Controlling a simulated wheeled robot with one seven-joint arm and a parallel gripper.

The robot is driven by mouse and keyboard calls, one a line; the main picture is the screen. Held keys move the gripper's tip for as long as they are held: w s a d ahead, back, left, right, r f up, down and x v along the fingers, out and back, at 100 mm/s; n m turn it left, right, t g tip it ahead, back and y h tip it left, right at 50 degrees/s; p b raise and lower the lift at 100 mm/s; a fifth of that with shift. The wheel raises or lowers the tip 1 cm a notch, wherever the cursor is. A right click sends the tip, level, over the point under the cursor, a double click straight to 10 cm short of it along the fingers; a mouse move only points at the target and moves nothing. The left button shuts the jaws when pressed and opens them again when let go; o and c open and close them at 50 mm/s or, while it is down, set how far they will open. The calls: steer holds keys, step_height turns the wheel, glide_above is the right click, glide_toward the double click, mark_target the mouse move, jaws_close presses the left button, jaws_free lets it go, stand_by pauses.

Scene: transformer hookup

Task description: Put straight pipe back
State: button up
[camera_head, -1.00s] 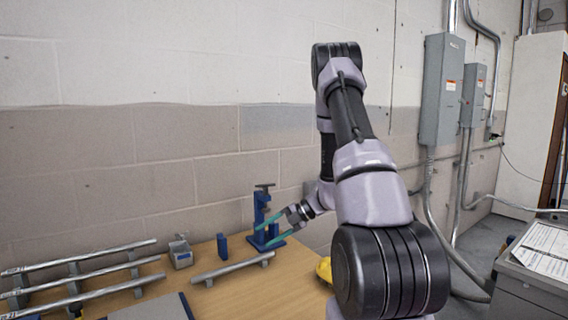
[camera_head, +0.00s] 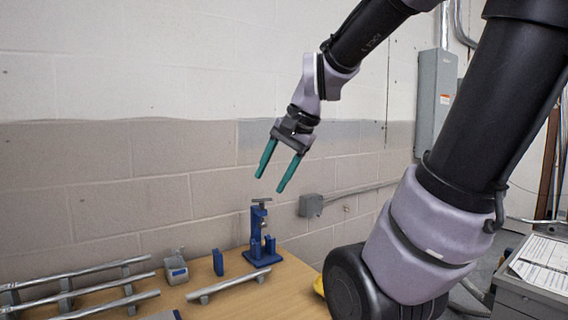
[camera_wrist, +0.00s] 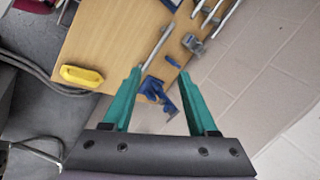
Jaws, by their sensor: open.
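A grey straight pipe (camera_head: 228,285) lies on low supports on the wooden table, in front of the blue vise (camera_head: 261,240). It also shows in the wrist view (camera_wrist: 157,45), running away from me. Several similar grey pipes (camera_head: 95,269) rest side by side on a rack at the left of the table. My gripper (camera_head: 270,184) has teal fingers spread apart with nothing between them. It hangs in the air above the vise, pointing down, apart from every pipe. In the wrist view, the blue vise (camera_wrist: 158,92) shows between my fingers.
A small grey box-shaped fixture (camera_head: 175,268) and a blue block (camera_head: 218,262) stand between rack and vise. A yellow object (camera_wrist: 82,76) sits at the table's edge. The block wall is behind, with a grey electrical box (camera_head: 311,205). The air around my gripper is free.

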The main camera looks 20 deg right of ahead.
steer(key=s+r+n+t, duration=0.1)
steer(key=n, duration=0.1)
steer(key=s+d+r+n+t+h, duration=0.1)
steer(key=s+r+n, duration=0.1)
steer(key=n, duration=0.1)
steer(key=shift+s, duration=0.2)
stand_by(1.1)
